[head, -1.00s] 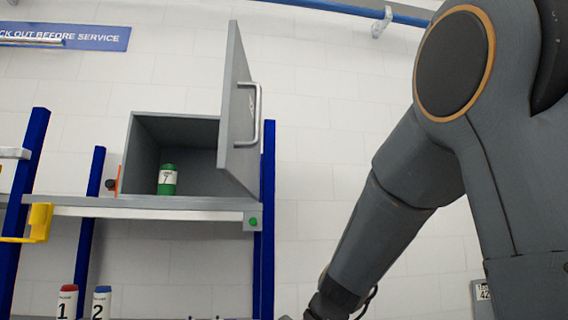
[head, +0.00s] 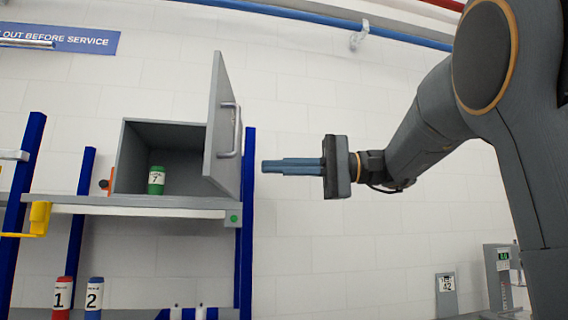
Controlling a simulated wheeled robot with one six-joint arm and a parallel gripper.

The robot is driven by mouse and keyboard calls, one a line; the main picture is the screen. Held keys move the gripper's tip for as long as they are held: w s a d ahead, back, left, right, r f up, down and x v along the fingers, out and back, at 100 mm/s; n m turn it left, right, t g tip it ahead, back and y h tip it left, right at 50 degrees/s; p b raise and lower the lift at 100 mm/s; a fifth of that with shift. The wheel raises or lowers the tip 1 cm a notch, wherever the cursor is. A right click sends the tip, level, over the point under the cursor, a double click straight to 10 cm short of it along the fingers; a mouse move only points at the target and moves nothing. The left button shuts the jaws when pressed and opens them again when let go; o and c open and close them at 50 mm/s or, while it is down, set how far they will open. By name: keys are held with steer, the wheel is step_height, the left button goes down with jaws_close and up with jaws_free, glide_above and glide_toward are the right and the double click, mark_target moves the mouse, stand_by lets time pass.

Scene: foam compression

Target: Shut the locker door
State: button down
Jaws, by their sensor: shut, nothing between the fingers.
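The grey locker (head: 122,160) stands on a shelf with its front open. Its grey door (head: 214,120) is hinged at the right side and swung well open toward me. A silver bar handle (head: 237,131) is on the door's right-hand face. A green cylinder marked 7 (head: 156,181) stands upright inside the locker. My gripper (head: 264,167) is shut and empty. Its fingers point left, at about the height of the door's lower part, and appear a short way right of the door and handle, apart from them in the picture.
The shelf (head: 150,203) has blue posts, one (head: 246,230) right of the locker. Red (head: 62,293) and blue (head: 94,293) cylinders marked 1 and 2 stand below. A yellow bracket (head: 40,218) is at left. The wall area between the door and my arm is clear.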

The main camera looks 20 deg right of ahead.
mark_target(214, 167)
steer(key=p+x, duration=0.3)
steer(key=x, duration=0.5)
steer(key=shift+a, duration=0.4)
steer(key=shift+w+a, duration=0.2)
steer(key=shift+a, duration=0.15)
